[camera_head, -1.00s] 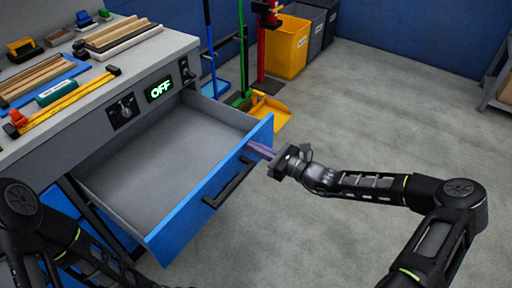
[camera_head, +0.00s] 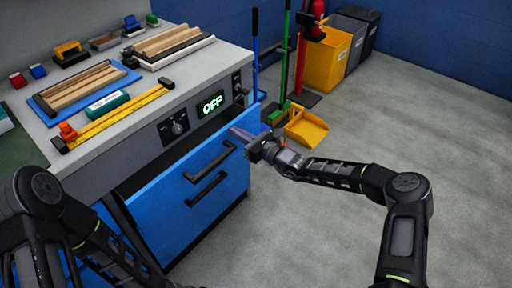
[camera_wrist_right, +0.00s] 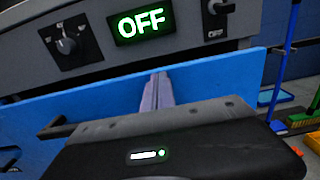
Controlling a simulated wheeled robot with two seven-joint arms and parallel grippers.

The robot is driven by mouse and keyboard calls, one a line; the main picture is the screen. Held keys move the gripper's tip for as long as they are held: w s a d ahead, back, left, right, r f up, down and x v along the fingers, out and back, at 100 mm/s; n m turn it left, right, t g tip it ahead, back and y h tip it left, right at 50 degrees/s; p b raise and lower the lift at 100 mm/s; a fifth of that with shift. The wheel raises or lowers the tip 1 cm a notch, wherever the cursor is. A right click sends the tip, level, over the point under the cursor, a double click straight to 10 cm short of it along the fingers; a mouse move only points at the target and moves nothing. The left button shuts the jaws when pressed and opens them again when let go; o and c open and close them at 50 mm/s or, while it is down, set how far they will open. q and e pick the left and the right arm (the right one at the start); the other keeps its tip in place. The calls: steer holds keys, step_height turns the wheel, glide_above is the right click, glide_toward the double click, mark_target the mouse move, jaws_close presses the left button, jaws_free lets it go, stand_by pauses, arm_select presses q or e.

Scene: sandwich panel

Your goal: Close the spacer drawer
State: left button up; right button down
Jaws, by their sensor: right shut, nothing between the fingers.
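The spacer drawer has a blue front (camera_head: 165,205) with a dark bar handle (camera_head: 209,174), under the grey bench. In the head view a narrow dark gap shows above the front, so the drawer looks slightly open. My right gripper (camera_head: 236,131) is shut and empty, its fingertips against or very near the upper right part of the front. In the right wrist view the fingers (camera_wrist_right: 157,92) point at the blue front (camera_wrist_right: 215,82), and the handle (camera_wrist_right: 55,130) is at left.
The bench top (camera_head: 215,62) holds wooden strips (camera_head: 85,88), a yellow level (camera_head: 120,118) and small tools. A green broom (camera_head: 286,65), a yellow dustpan (camera_head: 306,128) and bins (camera_head: 325,58) stand behind at right. The floor at right is clear.

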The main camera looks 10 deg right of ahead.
mark_target(227, 125)
arm_select(q)
steer(key=shift+s+d+f+b, duration=0.1)
steer(key=shift+s+f+b, duration=0.05)
steer(key=shift+f+b, duration=1.45)
arm_select(e)
steer(key=shift+r+x, duration=0.1)
steer(key=shift+x, duration=1.55)
steer(key=shift+r+x, duration=0.15)
steer(key=shift+x, duration=1.5)
arm_select(q)
steer(key=shift+f, duration=0.15)
arm_select(e)
steer(key=shift+r, duration=0.1)
arm_select(q)
steer(key=shift+p, duration=0.3)
arm_select(e)
steer(key=shift+d, duration=0.15)
